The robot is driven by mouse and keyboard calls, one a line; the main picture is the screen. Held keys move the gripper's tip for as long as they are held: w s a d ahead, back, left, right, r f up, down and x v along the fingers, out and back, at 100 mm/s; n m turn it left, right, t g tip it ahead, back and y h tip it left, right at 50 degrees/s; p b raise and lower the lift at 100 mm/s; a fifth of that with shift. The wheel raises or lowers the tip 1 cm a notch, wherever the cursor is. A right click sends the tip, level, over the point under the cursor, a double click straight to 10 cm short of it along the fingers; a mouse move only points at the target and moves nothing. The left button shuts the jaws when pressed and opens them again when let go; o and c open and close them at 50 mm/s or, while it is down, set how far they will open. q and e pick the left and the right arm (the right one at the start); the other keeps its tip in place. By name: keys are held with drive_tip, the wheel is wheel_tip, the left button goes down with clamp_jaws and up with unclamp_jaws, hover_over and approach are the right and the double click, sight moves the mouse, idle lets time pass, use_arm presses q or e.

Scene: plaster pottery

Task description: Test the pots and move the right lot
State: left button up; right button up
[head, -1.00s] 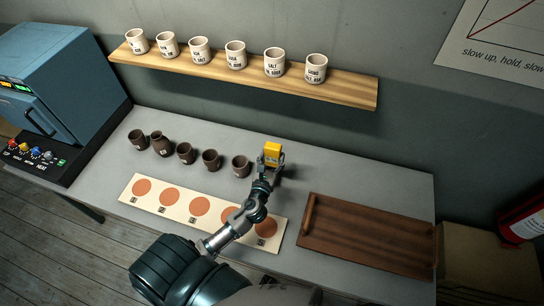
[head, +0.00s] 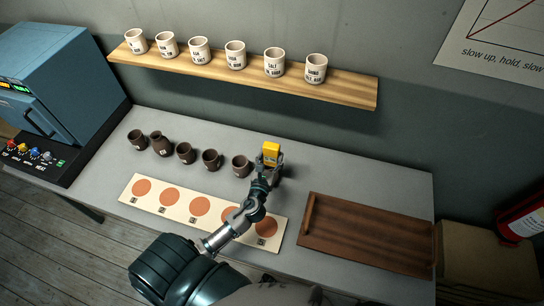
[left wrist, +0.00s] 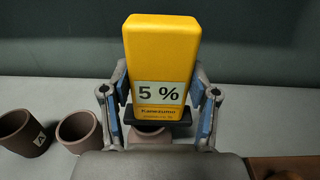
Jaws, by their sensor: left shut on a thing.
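My left gripper (head: 270,171) is shut on a yellow block-shaped meter (head: 271,153), held to the right of the dark pots. In the left wrist view, my left gripper (left wrist: 158,117) has a finger on each side of the meter (left wrist: 160,55), whose display reads "5 %". Several dark brown pots stand in a row, from the leftmost pot (head: 137,140) to the rightmost pot (head: 240,166). The left wrist view shows a pot marked A (left wrist: 22,133), another pot (left wrist: 78,131), and a pot partly hidden below the meter (left wrist: 150,134). My right gripper is out of view.
A pale strip (head: 180,211) with orange discs and number tags lies in front of the pots. A brown wooden tray (head: 365,235) lies at right. A shelf (head: 345,92) above holds labelled white cups (head: 235,55). A blue kiln (head: 45,85) with coloured knobs stands at left.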

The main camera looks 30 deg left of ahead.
use_arm(q)
drive_tip(key=shift+a, duration=0.4)
drive_tip(key=shift+a+f, duration=0.3)
drive_tip(key=shift+a, duration=0.65)
drive_tip(key=shift+d+r, duration=0.1)
drive_tip(key=shift+d, duration=0.4)
drive_tip(key=shift+d+r, duration=0.1)
drive_tip(key=shift+d, duration=0.55)
drive_tip(key=shift+a, duration=0.5)
drive_tip(key=shift+a+f, duration=0.2)
drive_tip(key=shift+a, duration=0.25)
drive_tip(key=shift+d, duration=0.1)
drive_tip(key=shift+d+r+p, duration=0.1)
drive_tip(key=shift+d+p, duration=0.25)
drive_tip(key=shift+d, duration=0.2)
drive_tip(key=shift+a, duration=0.5)
drive_tip(key=shift+d, duration=0.35)
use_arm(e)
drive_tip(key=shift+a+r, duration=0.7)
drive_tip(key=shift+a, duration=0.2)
